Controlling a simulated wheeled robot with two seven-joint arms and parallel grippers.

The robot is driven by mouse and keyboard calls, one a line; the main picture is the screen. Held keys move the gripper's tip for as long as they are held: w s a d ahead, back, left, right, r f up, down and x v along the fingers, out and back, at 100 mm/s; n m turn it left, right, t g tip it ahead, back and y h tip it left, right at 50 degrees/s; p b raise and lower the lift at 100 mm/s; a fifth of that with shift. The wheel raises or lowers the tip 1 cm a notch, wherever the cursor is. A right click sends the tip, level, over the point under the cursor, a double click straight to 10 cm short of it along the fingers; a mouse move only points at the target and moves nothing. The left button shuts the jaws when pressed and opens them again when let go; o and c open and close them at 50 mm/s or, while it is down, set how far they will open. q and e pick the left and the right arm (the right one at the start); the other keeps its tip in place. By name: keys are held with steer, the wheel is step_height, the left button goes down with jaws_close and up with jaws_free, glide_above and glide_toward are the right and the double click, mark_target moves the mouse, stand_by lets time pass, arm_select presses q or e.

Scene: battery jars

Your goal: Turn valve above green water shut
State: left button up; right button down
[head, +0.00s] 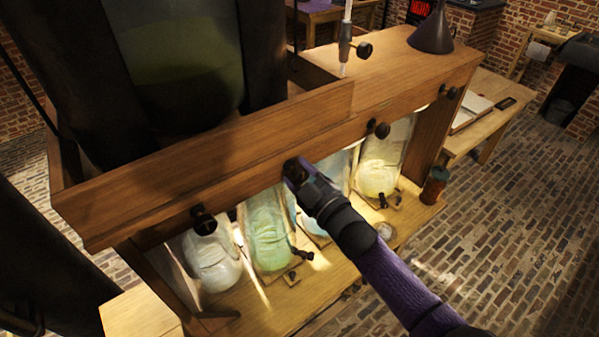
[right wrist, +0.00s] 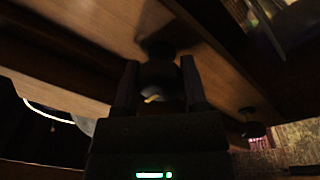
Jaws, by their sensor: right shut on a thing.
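A jar with pale green water (head: 265,235) stands on the lower shelf under the wooden beam, second from the left. A dark round valve knob (right wrist: 158,78) sits on the beam above it and slightly right. My right gripper (head: 295,172) reaches up from the lower right and is shut on this knob, hiding most of it. In the right wrist view the two fingers (right wrist: 160,85) stand on either side of the knob. How far the knob is turned cannot be told. My left gripper is not in view.
Jars of whitish (head: 212,262), pale blue and yellowish (head: 379,170) water stand on the shelf. A funnel (head: 432,32) and a stopcock (head: 346,50) are above. The brick floor at right is open.

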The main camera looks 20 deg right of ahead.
stand_by(0.5)
steer(key=shift+c, duration=0.7)
jaws_free()
steer(key=v, duration=1)
steer(key=shift+b, duration=0.35)
